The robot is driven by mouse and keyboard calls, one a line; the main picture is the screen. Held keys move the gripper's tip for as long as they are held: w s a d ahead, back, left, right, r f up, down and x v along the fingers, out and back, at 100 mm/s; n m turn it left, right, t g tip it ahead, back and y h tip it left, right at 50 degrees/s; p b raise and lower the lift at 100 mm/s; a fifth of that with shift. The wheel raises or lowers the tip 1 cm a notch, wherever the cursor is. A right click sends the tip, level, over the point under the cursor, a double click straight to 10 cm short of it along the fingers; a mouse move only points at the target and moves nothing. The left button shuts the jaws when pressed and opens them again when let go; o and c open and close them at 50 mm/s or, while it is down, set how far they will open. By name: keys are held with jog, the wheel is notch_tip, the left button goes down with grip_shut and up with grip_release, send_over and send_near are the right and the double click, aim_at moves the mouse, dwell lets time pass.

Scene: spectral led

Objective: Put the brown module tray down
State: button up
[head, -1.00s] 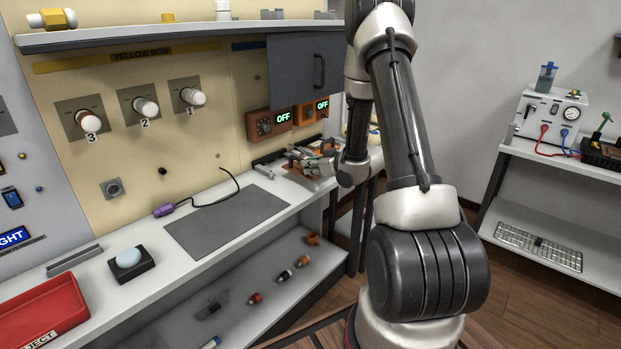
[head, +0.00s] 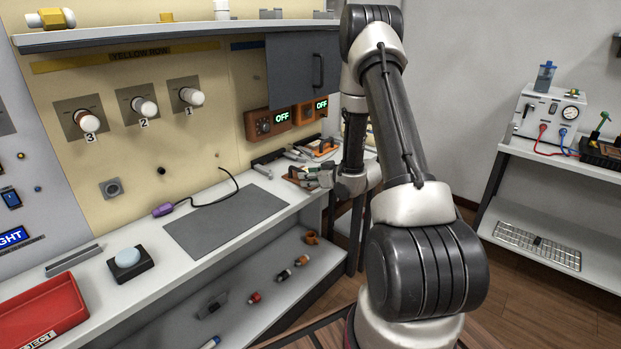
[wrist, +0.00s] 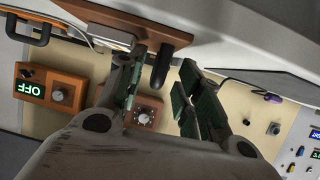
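The brown module tray (wrist: 135,22) shows at the top of the upside-down wrist view, with a dark upright handle (wrist: 160,68) and a pale module on it. In the head view the brown tray (head: 294,181) is at the far right end of the bench, partly hidden by my gripper (head: 312,174). In the wrist view my gripper (wrist: 160,98) has its green-padded fingers apart, one on each side of the handle, with gaps showing. The tray's underside contact with the bench is hidden.
A second orange-brown tray (head: 322,148) lies behind on the bench (head: 150,234). Two orange boxes reading OFF (head: 268,123) are on the wall above. A grey mat (head: 225,218) lies clear to the left, with a purple-handled cable (head: 163,210) beside it.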

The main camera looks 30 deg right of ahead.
jog(key=shift+r, duration=0.2)
jog(key=v, duration=1.1)
jog(key=s+r+m+g+h, duration=0.2)
jog(key=s+r+g+h, duration=0.35)
jog(key=r, duration=1.25)
jog(key=s+a+r+g, duration=0.1)
jog(key=s+a, duration=0.4)
jog(key=s, duration=0.7)
jog(key=s+a+r+m+g+y, duration=0.1)
jog(key=s+a, duration=0.5)
jog(key=s, duration=0.6)
notch_tip(320, 180, up, 3)
jog(key=shift+a+f+m+g, duration=0.25)
jog(key=shift+m+g, duration=0.05)
jog(key=shift+g, duration=0.25)
jog(key=shift+y, duration=0.25)
